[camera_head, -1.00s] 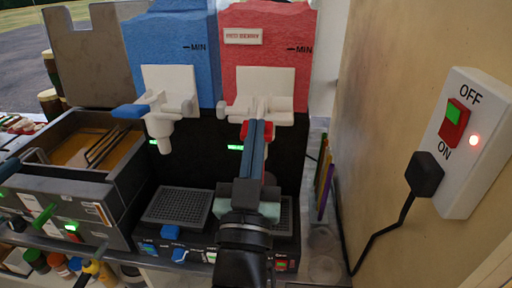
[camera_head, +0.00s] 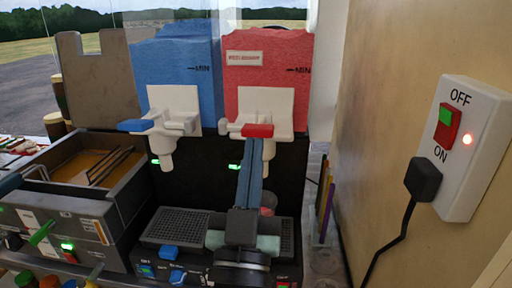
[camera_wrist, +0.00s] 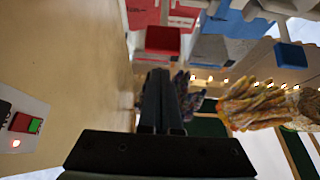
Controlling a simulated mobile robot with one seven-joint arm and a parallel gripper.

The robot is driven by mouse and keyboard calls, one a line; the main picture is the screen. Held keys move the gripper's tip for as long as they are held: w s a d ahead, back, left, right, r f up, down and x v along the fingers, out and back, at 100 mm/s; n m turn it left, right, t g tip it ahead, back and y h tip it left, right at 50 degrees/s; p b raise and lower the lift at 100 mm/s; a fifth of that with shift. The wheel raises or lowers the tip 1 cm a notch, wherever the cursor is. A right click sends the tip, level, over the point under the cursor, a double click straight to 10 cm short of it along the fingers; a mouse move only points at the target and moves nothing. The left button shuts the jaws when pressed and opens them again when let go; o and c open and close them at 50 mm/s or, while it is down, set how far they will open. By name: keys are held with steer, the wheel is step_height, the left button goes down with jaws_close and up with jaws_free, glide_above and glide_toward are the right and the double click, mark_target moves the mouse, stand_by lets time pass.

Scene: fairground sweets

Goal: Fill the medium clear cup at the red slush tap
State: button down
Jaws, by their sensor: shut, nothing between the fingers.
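The red slush tank (camera_head: 265,75) stands at the back with a white tap body (camera_head: 280,108) on its front. The tap's red handle (camera_head: 257,130) shows just above my fingertips, and it also shows in the wrist view (camera_wrist: 162,40). My gripper (camera_head: 250,145) is shut and empty, its fingers pointing at the handle from below; I cannot tell whether they touch it. In the wrist view my closed fingers (camera_wrist: 160,75) end just short of the handle. Behind my fingers a partly hidden cup with pinkish-red content (camera_head: 268,210) stands under the red tap.
A blue slush tank (camera_head: 180,75) with a blue-handled tap (camera_head: 135,125) stands to the left. A fryer-like unit (camera_head: 60,205) is at far left. A wall switch box (camera_head: 475,150) with a black plug (camera_head: 422,178) is on the right. Clear cups (camera_head: 325,262) stand at lower right.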

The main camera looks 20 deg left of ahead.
steer(key=b+v, duration=0.2)
steer(key=v, duration=0.4)
steer(key=shift+f+b, duration=0.25)
steer(key=shift+b, duration=0.15)
steer(key=s+d+r+m+t+h+p, duration=0.1)
steer(key=d+r+p, duration=0.4)
steer(key=r, duration=1)
steer(key=s+d+r+m+t+h+p, duration=0.1)
steer(key=d+r+h+p, duration=0.3)
steer(key=d+r, duration=0.4)
step_height(320, 180, up, 8)
steer(key=shift+s+f+m+t+h+p, duration=0.2)
steer(key=shift+s+m+t+h+p, duration=0.3)
steer(key=shift+t+h, duration=0.4)
steer(key=shift+w, duration=0.1)
